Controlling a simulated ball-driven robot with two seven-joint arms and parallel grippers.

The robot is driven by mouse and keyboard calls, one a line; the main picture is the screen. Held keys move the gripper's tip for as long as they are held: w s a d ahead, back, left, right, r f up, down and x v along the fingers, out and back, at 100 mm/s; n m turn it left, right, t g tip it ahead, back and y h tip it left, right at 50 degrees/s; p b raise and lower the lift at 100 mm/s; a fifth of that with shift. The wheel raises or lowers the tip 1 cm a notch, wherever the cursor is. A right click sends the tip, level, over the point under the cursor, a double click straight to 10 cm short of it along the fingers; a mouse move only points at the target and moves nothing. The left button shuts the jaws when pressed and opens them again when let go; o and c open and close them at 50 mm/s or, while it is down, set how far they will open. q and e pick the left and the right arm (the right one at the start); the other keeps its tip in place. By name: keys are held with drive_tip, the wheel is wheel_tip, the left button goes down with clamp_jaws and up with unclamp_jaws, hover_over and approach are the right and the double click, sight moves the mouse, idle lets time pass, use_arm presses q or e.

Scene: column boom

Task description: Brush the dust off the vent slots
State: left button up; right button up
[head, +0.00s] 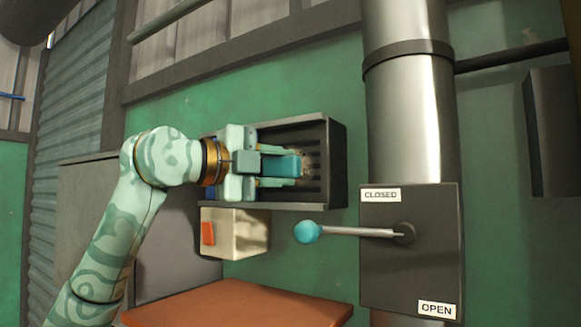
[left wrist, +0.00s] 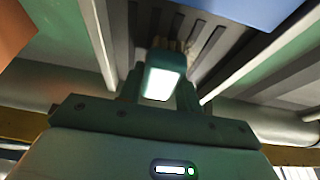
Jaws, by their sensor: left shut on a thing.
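The vent (head: 335,165) is a dark box with a raised rim and slots, fixed to the green wall. My left gripper (head: 285,166) reaches in from the left in front of it and is shut on the blue-teal brush (head: 279,167). The brush also shows between the jaws in the left wrist view (left wrist: 165,75). Its pale bristle end (left wrist: 172,46) points at the dark slots (left wrist: 190,22). A pale, speckled patch (head: 307,160) shows at the brush tip over the slots; I cannot tell dust from bristles there. My gripper hides the vent's left part. My right gripper is not in view.
A cream box with a red switch (head: 208,233) sits just below the vent. A lever with a teal knob (head: 307,231) sticks out left from a dark panel (head: 410,270). A metal pipe (head: 410,110) stands right of the vent. An orange-brown top (head: 240,305) lies below.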

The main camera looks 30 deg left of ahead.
sight(295, 166)
use_arm(q)
drive_tip(key=shift+a, duration=0.55)
drive_tip(key=shift+s+d+r+p, duration=0.1)
drive_tip(key=shift+d+r+p, duration=0.15)
drive_tip(key=shift+d, duration=0.5)
drive_tip(key=shift+w+d+r+p, duration=0.1)
drive_tip(key=shift+d+r+p, duration=0.15)
drive_tip(key=shift+d, duration=0.55)
drive_tip(key=shift+s+d+r+p, duration=0.15)
drive_tip(key=shift+d+r, duration=0.15)
drive_tip(key=shift+d, duration=0.45)
drive_tip(key=shift+w+a, duration=0.2)
drive_tip(key=shift+a, duration=2.15)
drive_tip(key=shift+s+d, duration=0.15)
drive_tip(key=shift+d, duration=2.2)
drive_tip(key=shift+a, duration=2.35)
drive_tip(key=shift+d+f+b, duration=0.25)
drive_tip(key=shift+d+b, duration=0.05)
drive_tip(key=shift+d, duration=0.5)
drive_tip(key=shift+d+f+b, duration=0.3)
drive_tip(key=shift+d+b, duration=0.05)
drive_tip(key=shift+d, duration=0.45)
drive_tip(key=shift+d+f+b, duration=0.25)
drive_tip(key=shift+d+b, duration=0.05)
drive_tip(key=shift+d, duration=0.5)
drive_tip(key=shift+s, duration=0.1)
